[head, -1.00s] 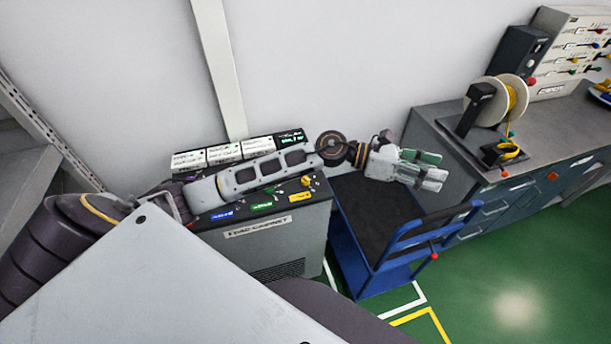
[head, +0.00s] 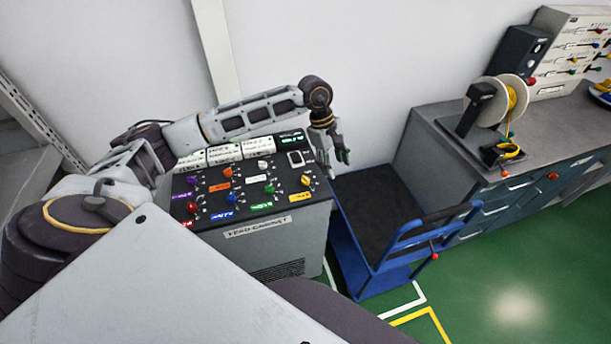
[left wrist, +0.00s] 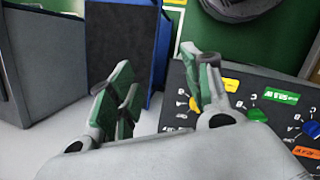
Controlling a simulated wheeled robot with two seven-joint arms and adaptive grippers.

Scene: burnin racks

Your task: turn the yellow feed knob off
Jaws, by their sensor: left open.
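The yellow feed knob (head: 305,181) is at the front right of the feed cabinet's (head: 262,257) dark sloped top, above a yellow label (head: 300,197). My left gripper (head: 338,160) is open and empty, pointing down beside the cabinet's right edge, to the right of and above the yellow knob. In the left wrist view the yellow knob (left wrist: 195,104) is partly hidden behind one finger of the left gripper (left wrist: 160,92). The gripper appears apart from it. My right gripper is not in view.
Several other knobs surround it, including a green one (head: 270,188), a blue one (head: 231,198) and a white one (head: 263,165). A blue cart (head: 372,278) stands right of the cabinet. A workbench (head: 440,135) with a wire spool is farther right. The wall is close behind.

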